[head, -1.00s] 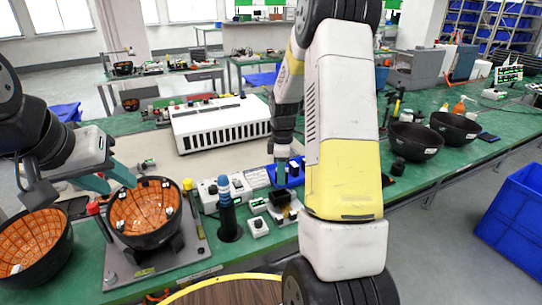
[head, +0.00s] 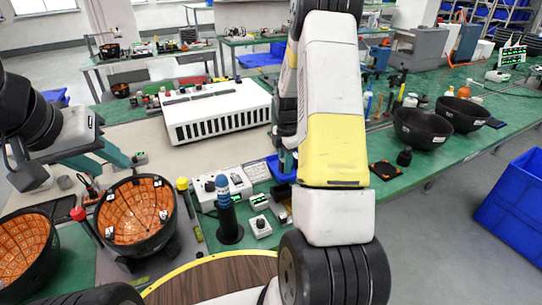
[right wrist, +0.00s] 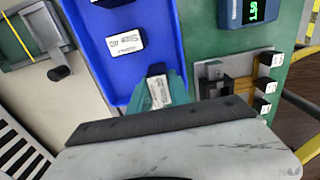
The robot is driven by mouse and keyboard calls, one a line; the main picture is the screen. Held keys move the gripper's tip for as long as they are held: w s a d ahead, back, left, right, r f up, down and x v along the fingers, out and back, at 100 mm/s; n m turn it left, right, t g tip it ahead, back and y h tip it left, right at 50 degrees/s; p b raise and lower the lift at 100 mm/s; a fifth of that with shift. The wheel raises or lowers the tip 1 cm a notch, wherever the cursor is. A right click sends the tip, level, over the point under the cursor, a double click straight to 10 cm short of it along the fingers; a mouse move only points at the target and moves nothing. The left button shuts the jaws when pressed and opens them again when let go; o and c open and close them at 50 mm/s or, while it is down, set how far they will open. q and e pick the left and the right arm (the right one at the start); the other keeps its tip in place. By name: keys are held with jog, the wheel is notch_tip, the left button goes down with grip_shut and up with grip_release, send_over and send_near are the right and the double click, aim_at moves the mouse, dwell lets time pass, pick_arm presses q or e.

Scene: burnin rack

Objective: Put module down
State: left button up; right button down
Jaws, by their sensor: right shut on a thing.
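My right gripper (right wrist: 160,92) is shut on a small dark module with a white label (right wrist: 159,90), between its teal fingers. The gripper is over the near right corner of the blue tray (right wrist: 160,25); I cannot tell if the module touches the tray floor. Another labelled module (right wrist: 125,41) lies in the tray, and part of a further one (right wrist: 108,3) shows at the top edge. In the head view the blue tray (head: 272,170) is mostly hidden by my right arm. My left gripper (head: 98,160) has its teal fingers apart and looks empty, above the table beside an orange-lined black bowl (head: 140,210).
A white slotted unit (head: 215,110) stands behind the tray. A device with a green display (right wrist: 247,10) and a small fixture (right wrist: 240,85) lie right of the tray. A dark blue-topped cylinder (head: 229,215) stands in front. Black bowls (head: 422,128) are at right.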

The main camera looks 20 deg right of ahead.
jog(key=shift+f, duration=1.05)
jog(key=c, duration=1.5)
grip_release()
jog(key=shift+f, duration=0.1)
